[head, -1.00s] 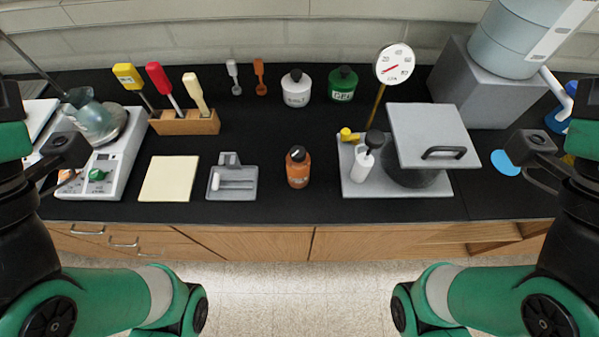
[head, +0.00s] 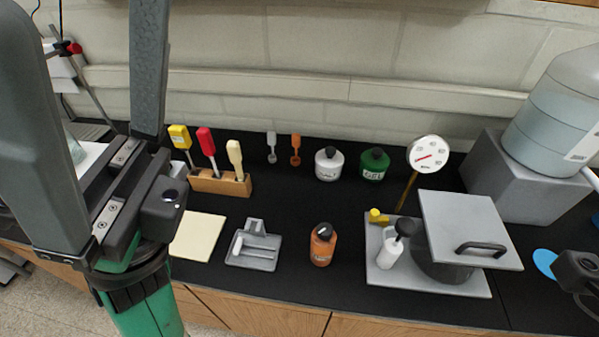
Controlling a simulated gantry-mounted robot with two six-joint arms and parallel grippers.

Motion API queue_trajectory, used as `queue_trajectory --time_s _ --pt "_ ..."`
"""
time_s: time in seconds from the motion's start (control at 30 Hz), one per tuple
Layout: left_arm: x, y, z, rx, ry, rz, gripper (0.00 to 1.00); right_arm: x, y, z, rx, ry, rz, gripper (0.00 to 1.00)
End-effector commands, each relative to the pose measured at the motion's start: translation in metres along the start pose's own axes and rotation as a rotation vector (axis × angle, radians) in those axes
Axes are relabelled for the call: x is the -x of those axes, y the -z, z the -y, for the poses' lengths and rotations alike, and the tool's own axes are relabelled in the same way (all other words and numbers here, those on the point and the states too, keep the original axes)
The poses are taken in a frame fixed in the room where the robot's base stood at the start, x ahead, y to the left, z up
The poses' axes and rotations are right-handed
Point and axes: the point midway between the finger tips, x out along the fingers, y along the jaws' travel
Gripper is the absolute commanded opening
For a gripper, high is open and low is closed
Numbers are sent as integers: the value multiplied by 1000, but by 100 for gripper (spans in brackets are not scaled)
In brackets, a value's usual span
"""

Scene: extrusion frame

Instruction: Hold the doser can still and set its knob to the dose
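An orange can (head: 323,247) with a black knob on top, which I take to be the doser can, stands upright on the black bench near its front edge. A small light mark shows on the knob; its exact setting is too small to read. My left gripper (head: 92,40) is large and close to the camera at the left. Its two grey fingers point up and stand wide apart with nothing between them, well away from the can. Of my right arm only a dark part shows at the right edge; its fingers are out of view.
A grey tray (head: 252,262) lies left of the can. A grey board (head: 385,282) with a white bottle and a lidded pot is to its right. White (head: 328,165) and green (head: 374,165) jars stand behind. A dial gauge (head: 427,154) stands behind the board.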

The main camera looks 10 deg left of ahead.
Motion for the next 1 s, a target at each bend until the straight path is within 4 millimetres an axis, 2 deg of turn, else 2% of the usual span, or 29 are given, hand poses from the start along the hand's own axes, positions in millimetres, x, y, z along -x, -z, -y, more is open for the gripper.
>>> queue_trajectory --time_s 0.03,0.2,0.37,0.5,0.57,0.7,0.8,0.9,1.0 --pt "11 24 -14 -81 -22 -91 92 1 -1 0 0 0 0 50" --pt "60 98 -56 -288 -66 -408 92 2 -1 0 0 0 0 50" --pt "124 155 -93 -385 -105 -688 92 2 -2 0 0 0 0 50" --pt "191 194 -118 -409 -137 -921 92 3 -3 0 0 0 0 50" --pt "222 208 -126 -405 -154 -1016 92 4 -3 0 0 0 0 50" --pt "299 233 -138 -359 -205 -1221 92 5 -4 0 0 0 0 50" --pt "352 244 -142 -306 -261 -1337 92 5 -5 0 0 0 0 50" --pt "394 248 -145 -261 -329 -1405 92 6 -6 0 0 0 0 50" --pt "423 249 -142 -217 -380 -1422 92 7 -6 0 0 0 0 50"
